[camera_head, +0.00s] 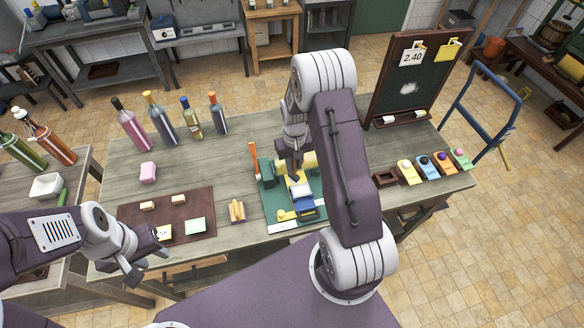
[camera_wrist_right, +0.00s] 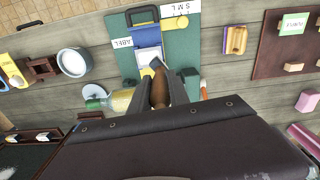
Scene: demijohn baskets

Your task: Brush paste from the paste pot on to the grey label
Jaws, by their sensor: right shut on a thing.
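My right gripper (camera_wrist_right: 160,92) is shut on a brown-handled brush (camera_wrist_right: 160,86), whose pale tip points at the green mat (camera_wrist_right: 127,65). In the head view the right gripper (camera_head: 296,165) is over the mat, partly covered by my arm. A pale grey label (camera_wrist_right: 148,56) lies on a blue piece just beyond the brush tip; I cannot tell whether they touch. A round white pot (camera_wrist_right: 73,62), apparently the paste pot, stands left of the mat in the wrist view; my arm hides it in the head view. My left gripper (camera_head: 151,263) is open and empty near the brown board.
A brown board (camera_head: 185,215) carries small blocks and cards. Several bottles (camera_head: 165,122) stand at the back left. A brown frame (camera_head: 385,179) and several coloured blocks (camera_head: 430,165) are at right, near a blackboard (camera_head: 400,80). An orange-handled tool (camera_head: 253,160) stands by the mat.

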